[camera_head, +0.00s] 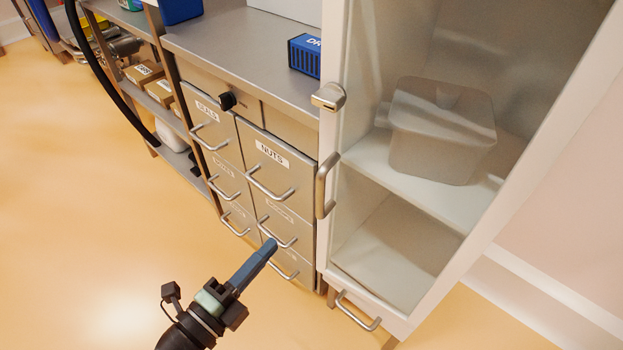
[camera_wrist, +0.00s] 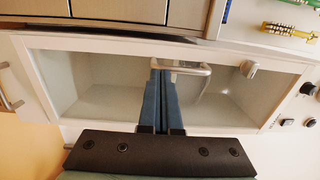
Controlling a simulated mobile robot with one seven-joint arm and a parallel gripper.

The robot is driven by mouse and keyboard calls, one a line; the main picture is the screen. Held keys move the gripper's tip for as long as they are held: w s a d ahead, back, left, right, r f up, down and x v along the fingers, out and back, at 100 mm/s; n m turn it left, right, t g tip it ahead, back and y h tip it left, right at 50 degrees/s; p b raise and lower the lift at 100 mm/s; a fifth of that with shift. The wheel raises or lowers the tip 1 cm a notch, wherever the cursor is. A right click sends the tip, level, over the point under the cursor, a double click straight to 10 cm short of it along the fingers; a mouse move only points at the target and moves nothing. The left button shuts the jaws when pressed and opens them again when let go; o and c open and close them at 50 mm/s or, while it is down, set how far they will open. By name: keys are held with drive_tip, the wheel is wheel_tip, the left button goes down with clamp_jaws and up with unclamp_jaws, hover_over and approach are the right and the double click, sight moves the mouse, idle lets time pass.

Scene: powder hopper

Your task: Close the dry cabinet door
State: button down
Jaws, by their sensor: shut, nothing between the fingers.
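The dry cabinet (camera_head: 430,210) stands at the right, with a white-framed clear door (camera_head: 545,150). A vertical bar handle (camera_head: 325,185) is on the door's left edge, with a metal latch (camera_head: 328,97) above it. The door lies close to the cabinet front; I cannot tell if it is fully shut. My gripper (camera_head: 272,246) is shut and empty, in front of the drawers and left of the cabinet. In the wrist view, its fingers (camera_wrist: 164,74) overlap one end of the handle (camera_wrist: 195,70); contact cannot be told. The latch (camera_wrist: 248,68) also shows there.
A lidded container (camera_head: 440,135) stands on the cabinet's shelf. Drawers (camera_head: 270,180) with protruding handles adjoin the cabinet on the left, under a counter (camera_head: 235,50) holding a blue bin (camera_head: 305,56). A low handle (camera_head: 357,312) sticks out below the door. The floor (camera_head: 90,220) at left is clear.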

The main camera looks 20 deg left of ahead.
drive_tip(key=b+x, duration=0.3)
drive_tip(key=x, duration=1)
drive_tip(key=shift+f, duration=0.25)
drive_tip(key=p+x, duration=0.1)
drive_tip(key=x, duration=0.1)
drive_tip(key=p+x, duration=0.1)
drive_tip(key=x, duration=0.1)
drive_tip(key=shift+a+r, duration=0.1)
drive_tip(key=shift+r, duration=0.1)
